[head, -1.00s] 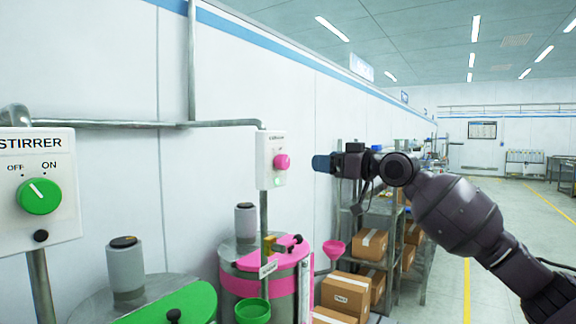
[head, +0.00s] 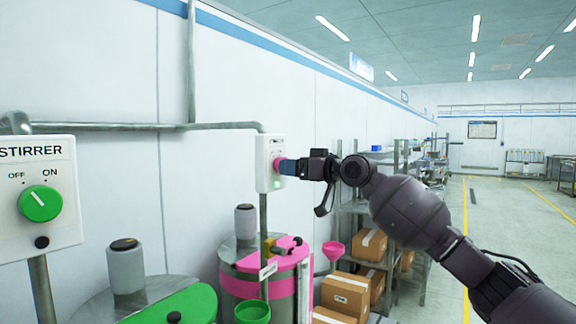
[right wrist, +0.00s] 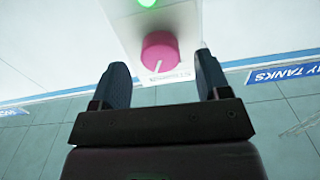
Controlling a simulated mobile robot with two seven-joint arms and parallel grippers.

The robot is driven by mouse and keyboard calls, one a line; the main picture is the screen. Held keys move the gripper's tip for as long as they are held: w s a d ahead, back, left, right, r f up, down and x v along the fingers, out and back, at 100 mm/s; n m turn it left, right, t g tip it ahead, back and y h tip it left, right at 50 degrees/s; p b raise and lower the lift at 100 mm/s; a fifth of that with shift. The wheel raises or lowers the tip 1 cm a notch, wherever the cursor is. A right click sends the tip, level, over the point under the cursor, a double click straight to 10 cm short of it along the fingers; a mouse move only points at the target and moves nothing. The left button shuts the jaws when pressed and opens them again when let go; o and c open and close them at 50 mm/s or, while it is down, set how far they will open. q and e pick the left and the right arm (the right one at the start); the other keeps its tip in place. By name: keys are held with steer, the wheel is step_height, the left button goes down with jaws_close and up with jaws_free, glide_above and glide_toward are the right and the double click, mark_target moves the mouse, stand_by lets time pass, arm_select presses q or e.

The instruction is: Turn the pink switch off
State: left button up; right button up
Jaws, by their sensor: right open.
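The pink switch (head: 277,166) is a round knob on a white control box (head: 264,150) on the wall side, above the pink-lidded drum. In the right wrist view the pink knob (right wrist: 160,53) shows a pale pointer line, and a green light (right wrist: 147,2) glows on the box. My right gripper (head: 286,167) is at the knob in the head view and hides part of it. In the right wrist view the right gripper (right wrist: 160,82) is open, with the knob between and just beyond its fingertips. I cannot tell whether they touch. My left gripper is not in view.
A green switch (head: 40,204) on a STIRRER box (head: 38,165) stands at the left. Below are a drum with a green lid (head: 185,303) and one with a pink lid (head: 262,262). Shelves with cardboard boxes (head: 345,292) stand behind my right arm. The aisle at the right is clear.

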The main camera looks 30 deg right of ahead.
steer(key=shift+x, duration=1.2)
steer(key=c, duration=0.9)
